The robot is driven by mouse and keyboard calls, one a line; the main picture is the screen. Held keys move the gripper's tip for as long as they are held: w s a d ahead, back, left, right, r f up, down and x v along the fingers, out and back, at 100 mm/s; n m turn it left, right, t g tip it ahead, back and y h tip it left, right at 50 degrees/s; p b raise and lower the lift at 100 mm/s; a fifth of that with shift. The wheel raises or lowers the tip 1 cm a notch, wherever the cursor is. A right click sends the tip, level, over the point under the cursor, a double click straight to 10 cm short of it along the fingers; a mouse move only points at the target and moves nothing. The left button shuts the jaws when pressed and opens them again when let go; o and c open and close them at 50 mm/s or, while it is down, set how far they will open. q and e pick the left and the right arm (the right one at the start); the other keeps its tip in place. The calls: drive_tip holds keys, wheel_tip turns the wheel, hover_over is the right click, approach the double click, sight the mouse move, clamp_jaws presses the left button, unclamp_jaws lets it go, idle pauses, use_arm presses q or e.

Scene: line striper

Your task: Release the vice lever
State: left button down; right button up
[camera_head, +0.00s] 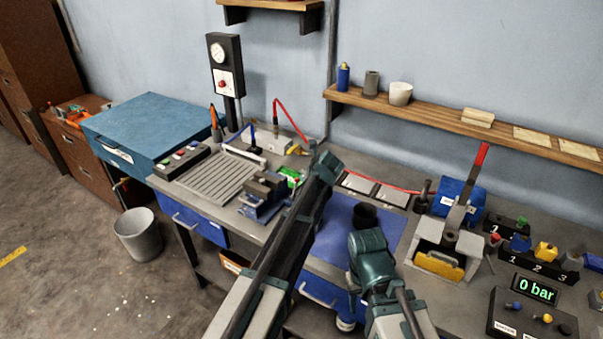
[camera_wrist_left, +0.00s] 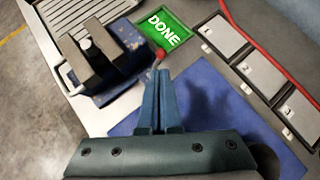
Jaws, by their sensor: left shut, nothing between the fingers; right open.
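The blue and dark grey vice (camera_head: 262,193) stands at the front of the bench, left of my left arm in the head view. In the left wrist view the vice (camera_wrist_left: 108,60) is at upper left. Its thin lever with a red knob (camera_wrist_left: 160,50) points toward a green DONE display (camera_wrist_left: 166,30). My left gripper (camera_wrist_left: 165,74) is shut and empty, its blue fingers just beside the lever; I cannot tell whether they touch. In the head view my left arm hides the lever. My right gripper (camera_head: 364,216) is open and empty over the blue mat (camera_head: 335,225).
A slotted tray (camera_head: 205,178) and a button box (camera_head: 181,161) lie left of the vice. A red-handled lever press (camera_head: 468,190) and a 0 bar display (camera_head: 535,289) stand at the right. A red hose (camera_head: 290,122) runs behind. A wall shelf (camera_head: 440,115) hangs above.

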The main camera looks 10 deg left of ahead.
use_arm(q)
drive_tip(key=p+v, duration=0.1)
drive_tip(key=v, duration=0.1)
drive_tip(key=p+v, duration=0.1)
drive_tip(key=v, duration=0.1)
drive_tip(key=shift+w+d+r, duration=0.1)
drive_tip(key=shift+w, duration=0.2)
use_arm(e)
wheel_tip(320, 180, up, 3)
use_arm(q)
drive_tip(key=s+d+f+n+g+h+b, duration=0.1)
drive_tip(key=s+d+f+n+g, duration=0.1)
drive_tip(key=s+n, duration=0.6)
drive_tip(key=s+d+f+n+g+h+b, duration=0.1)
drive_tip(key=s+f+n, duration=0.4)
drive_tip(key=s, duration=1.1)
drive_tip(key=s+d+f+n+g+h+b, duration=0.1)
drive_tip(key=s+d+f+n+g, duration=0.3)
drive_tip(key=s+n, duration=0.8)
drive_tip(key=shift+s+d+g+h+b, duration=0.4)
drive_tip(key=shift+d+g+b, duration=0.15)
drive_tip(key=shift+b, duration=0.1)
use_arm(e)
wheel_tip(320, 180, down, 4)
drive_tip(key=shift+f, duration=0.15)
